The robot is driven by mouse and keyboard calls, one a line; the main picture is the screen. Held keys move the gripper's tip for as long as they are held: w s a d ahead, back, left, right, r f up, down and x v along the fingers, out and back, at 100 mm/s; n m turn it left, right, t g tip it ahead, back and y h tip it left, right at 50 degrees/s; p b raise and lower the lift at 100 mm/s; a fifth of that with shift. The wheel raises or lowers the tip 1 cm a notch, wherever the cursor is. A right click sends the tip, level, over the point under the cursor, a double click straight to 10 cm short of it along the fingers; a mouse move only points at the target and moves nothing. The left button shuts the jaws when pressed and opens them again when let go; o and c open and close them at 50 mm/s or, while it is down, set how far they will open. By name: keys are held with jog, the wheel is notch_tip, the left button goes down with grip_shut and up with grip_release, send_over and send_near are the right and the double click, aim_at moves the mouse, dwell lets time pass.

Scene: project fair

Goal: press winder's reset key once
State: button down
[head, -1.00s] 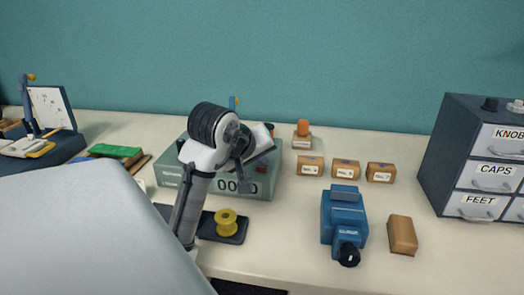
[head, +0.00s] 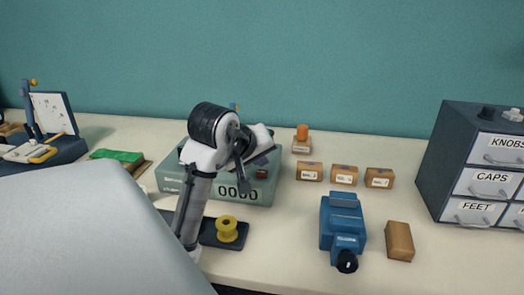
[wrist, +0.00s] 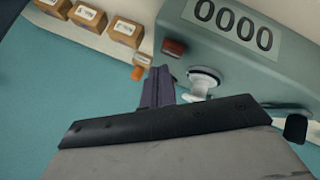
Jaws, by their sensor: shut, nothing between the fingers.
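The winder (head: 225,200) is a grey-green box on the table, and its counter (head: 234,191) reads 0000. A small dark red key (head: 262,174), which looks like the reset key, sits right of the counter. It also shows in the wrist view (wrist: 174,47). My gripper (head: 263,159) is shut and empty over the winder's right part, just behind the key. In the wrist view its purple fingertips (wrist: 159,72) show a small gap from the key in the picture. Whether they touch the winder cannot be told. My arm hides part of the winder.
A white round fitting (wrist: 204,77) on the winder is close beside the fingers. A yellow spool (head: 227,227) stands on a dark base in front. Several small boxes (head: 344,174), an orange-topped item (head: 302,134) and a blue device (head: 343,224) lie to the right.

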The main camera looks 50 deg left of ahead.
aim_at(260, 174)
jog(key=shift+r+p, duration=2.2)
jog(key=shift+r, duration=0.3)
jog(key=shift+f, duration=0.1)
